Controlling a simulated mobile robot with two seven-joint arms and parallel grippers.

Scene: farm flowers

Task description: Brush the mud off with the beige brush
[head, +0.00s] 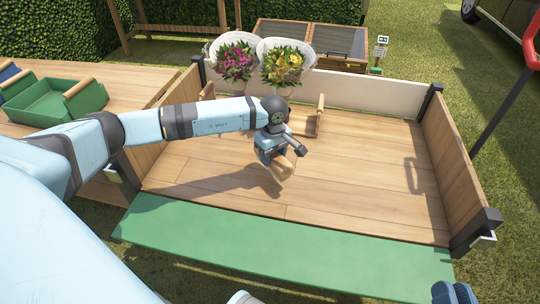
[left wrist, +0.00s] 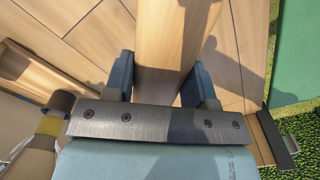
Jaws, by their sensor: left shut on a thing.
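My left gripper (head: 274,158) is over the wooden floor of the cart bed (head: 370,160), pointing down. It is shut on a beige wooden piece, which I take as the beige brush (head: 283,167). In the left wrist view the brush (left wrist: 165,50) runs between the two blue fingers (left wrist: 160,85) and away from the camera. Its bristles are hidden, and I cannot tell whether it touches the floor. I can make out no clear mud; the dark patches on the boards look like shadows. My right gripper (head: 454,293) shows only in part at the bottom right edge; its opening is unclear.
Two bouquets (head: 237,60) (head: 284,64) stand at the back, by a wooden holder (head: 306,122) partly hidden by my arm. Side walls (head: 455,180) and a green flap (head: 270,255) bound the bed. A green tray (head: 55,101) is at left. The bed's right half is clear.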

